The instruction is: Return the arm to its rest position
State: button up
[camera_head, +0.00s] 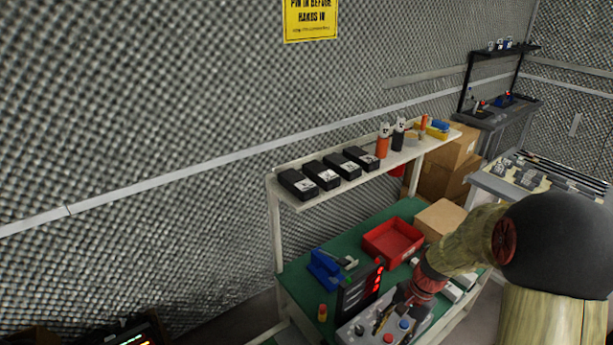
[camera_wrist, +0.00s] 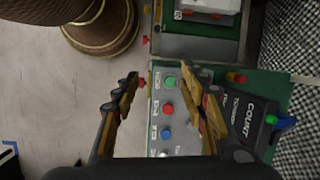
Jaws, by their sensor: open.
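My arm reaches from the right side of the head view down to the workbench. My gripper (camera_wrist: 160,105) is open and empty in the wrist view, its two fingers apart. It hovers over a grey control panel with coloured buttons (camera_wrist: 168,108), which also shows in the head view (camera_head: 395,328). A green, a red and a blue button show between the fingers. Whether the fingertips touch the panel cannot be told. In the head view the gripper is small and dark, partly blending with the panel.
A dark counter box (camera_head: 358,292) with red digits stands by the panel, near a blue vise (camera_head: 327,270). A red tray (camera_head: 393,241) and cardboard box (camera_head: 440,219) lie behind. A shelf (camera_head: 312,200) with black boxes and bottles overhangs the bench. A foam wall (camera_head: 130,110) stands behind.

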jog(key=s+a+r+n+t+h, duration=0.1)
jog(key=s+r+n+t, duration=0.1)
jog(key=s+r, duration=0.3)
jog(key=s+a+r+n+t+h, duration=0.1)
jog(key=s+r+n, duration=0.3)
jog(key=r, duration=0.9)
jog(key=s+a+r+n+t+h, duration=0.1)
jog(key=s+a+r+n+t, duration=0.1)
jog(key=s+r, duration=0.6)
jog(key=shift+r+n+t, duration=0.7)
jog(key=shift+r+t, duration=0.1)
jog(key=shift+t, duration=0.2)
